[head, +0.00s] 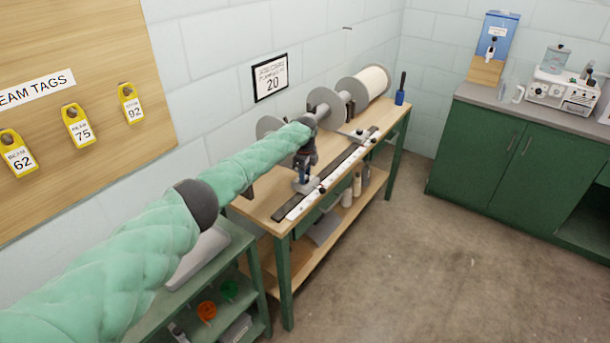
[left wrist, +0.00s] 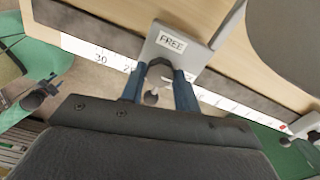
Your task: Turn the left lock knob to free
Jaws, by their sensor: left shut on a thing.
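My left gripper (head: 303,176) points down at the near end of the long rail on the bench, over the left grey bracket (head: 309,186). In the left wrist view, the blue fingers of my left gripper (left wrist: 158,88) are shut around the left lock knob (left wrist: 153,97), which is mostly hidden between them. The left bracket (left wrist: 200,52) carries a label reading FREE (left wrist: 172,42) just beyond the fingertips. The knob's exact angle is hard to tell. My right gripper cannot be made out.
A white scale (head: 325,185) and dark strip run along the wooden bench (head: 262,204). A second bracket (head: 355,134) stands farther along. A beam with grey flanges (head: 323,100) lies behind, close to my arm. A blue brush holder (head: 400,97) stands at the far end.

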